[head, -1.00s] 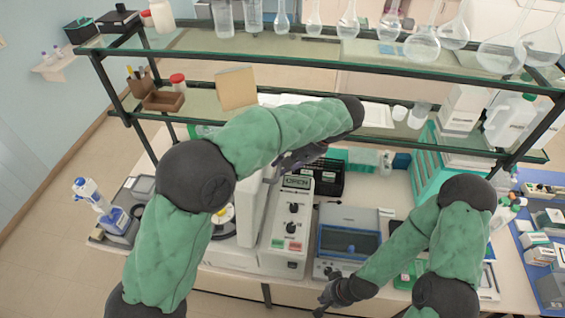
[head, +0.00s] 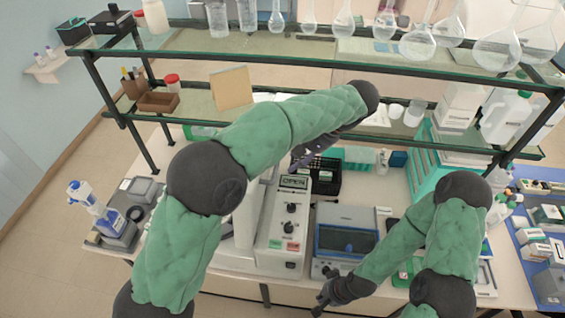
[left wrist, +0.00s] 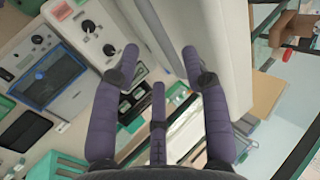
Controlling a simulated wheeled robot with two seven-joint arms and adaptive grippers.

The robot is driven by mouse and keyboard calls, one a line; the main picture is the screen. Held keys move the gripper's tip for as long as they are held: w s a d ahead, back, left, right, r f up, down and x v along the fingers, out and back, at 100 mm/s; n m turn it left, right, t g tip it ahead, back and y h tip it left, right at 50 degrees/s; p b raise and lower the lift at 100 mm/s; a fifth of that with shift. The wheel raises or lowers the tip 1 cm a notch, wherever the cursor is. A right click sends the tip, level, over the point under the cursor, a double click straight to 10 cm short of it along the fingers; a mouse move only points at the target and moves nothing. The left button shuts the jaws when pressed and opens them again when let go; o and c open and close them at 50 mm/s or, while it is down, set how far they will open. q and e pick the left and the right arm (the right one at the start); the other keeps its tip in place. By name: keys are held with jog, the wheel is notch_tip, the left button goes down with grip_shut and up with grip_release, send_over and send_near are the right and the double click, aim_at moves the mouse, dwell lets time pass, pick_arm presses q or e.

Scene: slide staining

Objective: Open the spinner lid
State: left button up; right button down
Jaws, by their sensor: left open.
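The spinner is a white machine with a control panel (head: 284,228) of dark knobs, a green and a red button, and a display reading OPEN. Its white lid (head: 246,215) stands raised to the left of the panel, partly hidden by my left arm. My left gripper (head: 303,163) is behind the panel's display. In the left wrist view its purple fingers (left wrist: 160,53) are spread and empty, with the white lid (left wrist: 205,35) close beyond them; I cannot tell if they touch. My right gripper (head: 322,298) hangs near the bench's front edge; its fingers are too small to read.
A grey-blue device with a dark window (head: 346,240) stands right of the spinner. A black rack (head: 326,178) lies behind. Glass shelves (head: 300,62) with flasks run above the bench. A blue-and-white bottle device (head: 95,205) stands at the left.

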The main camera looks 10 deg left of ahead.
pick_arm(q)
jog(key=v, duration=0.6)
jog(key=shift+d+r, duration=0.2)
jog(key=shift+d, duration=0.05)
jog(key=shift+f, duration=0.1)
